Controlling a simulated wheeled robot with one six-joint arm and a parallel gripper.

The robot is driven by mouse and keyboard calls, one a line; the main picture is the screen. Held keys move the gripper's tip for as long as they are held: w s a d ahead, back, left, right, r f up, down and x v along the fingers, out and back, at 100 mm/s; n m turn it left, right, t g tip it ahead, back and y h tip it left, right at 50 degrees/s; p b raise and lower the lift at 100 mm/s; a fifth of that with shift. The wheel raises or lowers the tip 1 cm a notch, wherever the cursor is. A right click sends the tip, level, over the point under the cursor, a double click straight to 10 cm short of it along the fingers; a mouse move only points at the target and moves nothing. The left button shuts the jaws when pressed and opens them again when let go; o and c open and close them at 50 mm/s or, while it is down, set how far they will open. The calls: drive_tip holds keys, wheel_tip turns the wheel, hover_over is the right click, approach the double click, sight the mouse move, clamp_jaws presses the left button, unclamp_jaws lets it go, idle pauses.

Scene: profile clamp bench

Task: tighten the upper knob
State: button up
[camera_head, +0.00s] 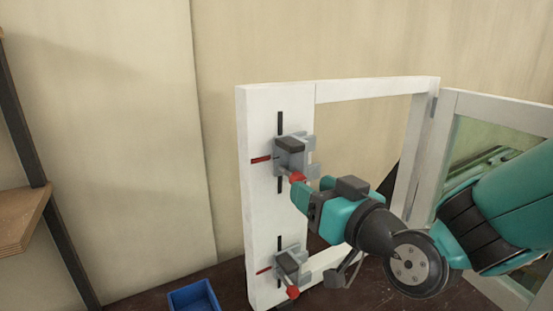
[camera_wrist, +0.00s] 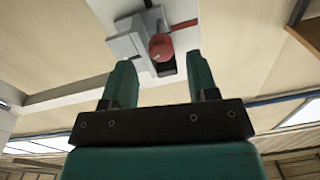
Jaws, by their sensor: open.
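The upper knob (camera_head: 296,177) is red and sits on the upper grey clamp (camera_head: 290,150) on the white frame (camera_head: 262,210). In the wrist view the red knob (camera_wrist: 161,47) shows just beyond and between the two green fingers. My gripper (camera_head: 302,193) is open, with its fingertips close to the knob. In the wrist view the gripper (camera_wrist: 160,85) has a clear gap between its fingers. I cannot tell whether a finger touches the knob. A lower grey clamp (camera_head: 288,264) with its own red knob (camera_head: 293,292) is below on the same frame.
Black and red marks (camera_head: 262,160) lie beside the upper clamp. A hinged glazed panel (camera_head: 463,140) stands open at the right, behind my arm. A blue bin (camera_head: 193,297) is on the dark bench at lower left. A wooden shelf (camera_head: 22,215) is at far left.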

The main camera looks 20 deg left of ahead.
sight(295, 176)
drive_tip(key=shift+p+x, duration=0.55)
drive_tip(key=shift+x, duration=0.45)
drive_tip(key=shift+w+a, duration=0.25)
drive_tip(key=shift+w, duration=0.05)
drive_tip(key=shift+s+a, duration=0.1)
drive_tip(key=shift+a, duration=0.05)
drive_tip(key=shift+c, duration=0.3)
drive_tip(key=c, duration=0.9)
